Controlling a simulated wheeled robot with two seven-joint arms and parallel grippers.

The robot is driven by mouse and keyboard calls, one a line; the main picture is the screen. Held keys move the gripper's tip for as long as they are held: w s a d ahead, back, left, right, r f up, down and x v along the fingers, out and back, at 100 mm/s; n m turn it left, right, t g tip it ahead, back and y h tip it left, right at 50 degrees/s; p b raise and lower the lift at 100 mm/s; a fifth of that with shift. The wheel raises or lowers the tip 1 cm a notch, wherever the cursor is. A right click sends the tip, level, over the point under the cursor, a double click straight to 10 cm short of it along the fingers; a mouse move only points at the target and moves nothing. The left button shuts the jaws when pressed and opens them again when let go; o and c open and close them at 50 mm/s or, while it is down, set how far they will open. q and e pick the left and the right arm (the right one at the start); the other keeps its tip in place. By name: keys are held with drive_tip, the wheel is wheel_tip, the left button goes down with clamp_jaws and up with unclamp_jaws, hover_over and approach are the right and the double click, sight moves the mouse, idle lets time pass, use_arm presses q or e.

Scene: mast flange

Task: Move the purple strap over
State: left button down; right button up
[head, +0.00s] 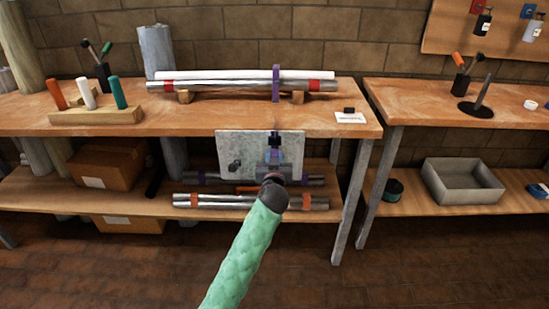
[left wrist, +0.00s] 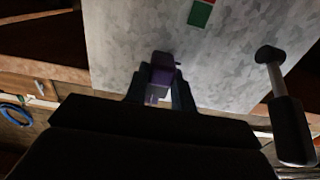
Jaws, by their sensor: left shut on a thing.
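A purple strap (head: 276,84) stands upright around the grey pipe (head: 225,86) and the white pipe (head: 215,75) on the upper bench. My left gripper (head: 274,155) is in front of the grey plate (head: 232,148) below the bench edge. In the left wrist view its fingers (left wrist: 160,88) are shut on a small purple piece (left wrist: 163,70), close to the plate. Whether this piece is part of a strap, I cannot tell. My arm and gripper hide part of the plate. My right gripper is not in view.
A black-gripped lever (left wrist: 290,125) stands out from the plate, right of my fingers. Pipes with purple and red bands (head: 306,202) lie on the lower shelf. A wooden block (head: 95,116) with handles and a white card (head: 350,118) are on the bench top.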

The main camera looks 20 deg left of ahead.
use_arm(q)
wheel_tip(320, 180, down, 6)
drive_tip(key=b, duration=0.3)
drive_tip(key=c, duration=1.2)
unclamp_jaws()
drive_tip(key=shift+o, duration=0.2)
drive_tip(key=v, duration=0.7)
drive_tip(key=shift+s+b, duration=0.3)
drive_tip(key=shift+s, duration=0.1)
